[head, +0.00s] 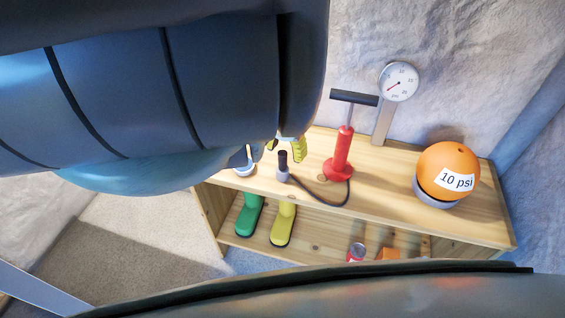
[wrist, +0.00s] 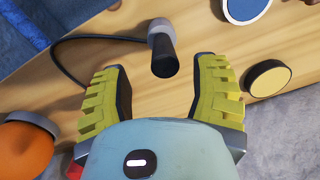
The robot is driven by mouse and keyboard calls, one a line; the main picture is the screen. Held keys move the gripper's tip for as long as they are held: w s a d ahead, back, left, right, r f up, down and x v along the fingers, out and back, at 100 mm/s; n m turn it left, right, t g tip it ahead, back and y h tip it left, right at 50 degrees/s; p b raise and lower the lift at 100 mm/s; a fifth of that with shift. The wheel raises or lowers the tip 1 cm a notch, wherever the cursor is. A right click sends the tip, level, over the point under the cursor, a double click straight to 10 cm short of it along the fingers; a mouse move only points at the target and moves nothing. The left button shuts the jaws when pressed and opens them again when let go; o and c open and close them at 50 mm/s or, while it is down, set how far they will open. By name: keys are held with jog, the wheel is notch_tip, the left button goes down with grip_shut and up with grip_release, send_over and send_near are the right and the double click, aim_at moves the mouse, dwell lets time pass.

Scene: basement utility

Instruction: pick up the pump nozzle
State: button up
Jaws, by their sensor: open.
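The pump nozzle (head: 283,160) is a dark cylinder standing upright in a small grey holder on the wooden shelf top. A black hose runs from it to the red pump (head: 342,155). In the wrist view the nozzle (wrist: 164,58) shows ahead, between the two yellow ribbed fingers. My gripper (wrist: 162,72) is open and empty, with a gap on each side of the nozzle in that view. In the head view my arm hides most of the gripper; a yellow finger shows just behind and right of the nozzle. I cannot tell the exact height gap.
A blue disc with a white rim (wrist: 247,8) and a yellow disc with a dark rim (wrist: 268,80) lie right of the nozzle. An orange ball (head: 450,168) marked "10 psi" and a gauge (head: 398,82) stand farther along. Green (head: 248,215) and yellow (head: 283,224) boots are below.

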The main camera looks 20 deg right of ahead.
aim_at(282, 162)
jog(key=shift+a+f, duration=0.2)
jog(key=shift+f, duration=0.75)
jog(key=shift+a+f, duration=0.15)
jog(key=shift+f, duration=1.5)
jog(key=shift+o, duration=0.2)
jog(key=shift+w, duration=0.1)
grip_shut()
